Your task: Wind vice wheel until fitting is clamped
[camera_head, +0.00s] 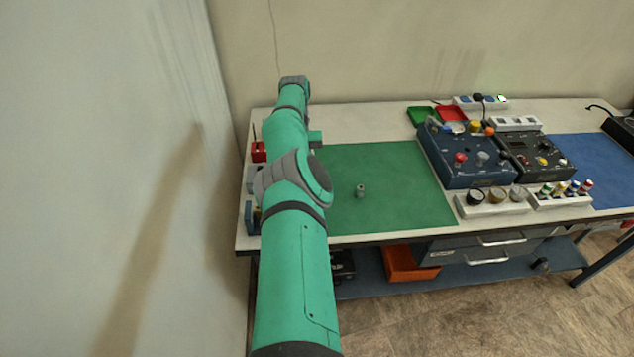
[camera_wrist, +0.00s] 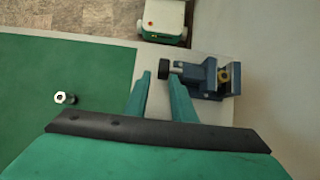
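The blue vice (camera_wrist: 208,79) stands on the pale bench top beside the green mat in the wrist view. Its dark wheel (camera_wrist: 163,69) points left, and a brass-coloured fitting (camera_wrist: 225,75) sits at its jaw end; I cannot tell how tightly it is held. My gripper (camera_wrist: 160,75) is open, its two green fingertips apart, with the wheel just beyond and between them in the picture. I cannot tell whether they touch it. In the head view the vice (camera_head: 249,217) shows partly at the bench's left edge; my arm hides the gripper and the wheel.
A small metal part (camera_head: 360,190) stands on the green mat (camera_head: 405,205), clear of the vice. A red object (camera_head: 258,151) sits at the bench's left edge. Blue control boxes (camera_head: 467,158) stand right of the mat. A wall is close on the left.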

